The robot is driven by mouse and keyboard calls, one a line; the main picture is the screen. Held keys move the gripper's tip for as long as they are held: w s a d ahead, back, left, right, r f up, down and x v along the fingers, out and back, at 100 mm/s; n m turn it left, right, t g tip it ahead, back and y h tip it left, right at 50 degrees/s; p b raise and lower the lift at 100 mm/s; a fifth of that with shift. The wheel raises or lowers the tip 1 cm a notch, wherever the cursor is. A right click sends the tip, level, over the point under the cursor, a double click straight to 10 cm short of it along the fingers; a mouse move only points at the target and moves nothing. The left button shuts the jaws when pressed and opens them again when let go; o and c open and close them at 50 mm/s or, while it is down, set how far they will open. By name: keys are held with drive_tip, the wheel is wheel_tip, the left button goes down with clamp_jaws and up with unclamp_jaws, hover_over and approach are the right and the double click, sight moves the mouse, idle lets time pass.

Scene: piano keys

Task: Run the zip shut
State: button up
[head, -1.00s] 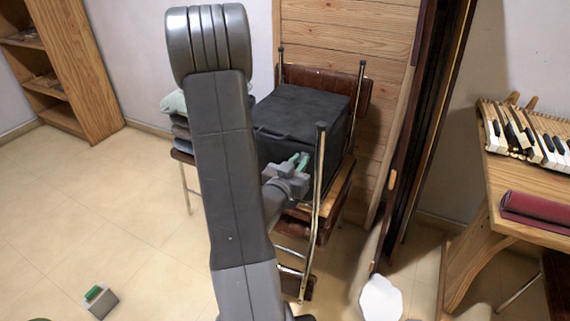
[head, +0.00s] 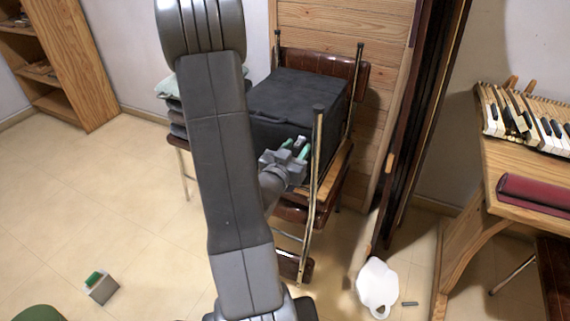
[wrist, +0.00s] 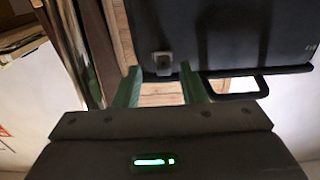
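A black fabric case (head: 300,97) with a dark handle stands on a brown chair; its face fills the top right of the wrist view (wrist: 225,35). A small grey tab (wrist: 161,62), which looks like the zip pull, shows at the case's lower edge in the wrist view. My gripper (head: 295,145) is at the case's near side, its green fingers apart. In the wrist view my gripper (wrist: 160,70) is open, with the tab between the fingertips in the picture. I cannot tell whether they touch it. The zip's track is not clear.
A chrome chair leg (head: 317,150) rises close to the right of my gripper. Folded cloths (head: 178,105) lie left of the case. A wooden desk with piano keys (head: 530,120) stands at the right. A small box (head: 102,288) is on the floor, which is open at left.

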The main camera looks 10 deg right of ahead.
drive_tip(key=v, duration=1.2)
drive_tip(key=shift+s+a+b, duration=0.15)
drive_tip(key=shift+s+b, duration=0.2)
drive_tip(key=shift+b, duration=0.1)
drive_tip(key=shift+w, duration=0.1)
drive_tip(key=p+x, duration=0.1)
drive_tip(key=x, duration=1.2)
drive_tip(key=shift+w, duration=0.3)
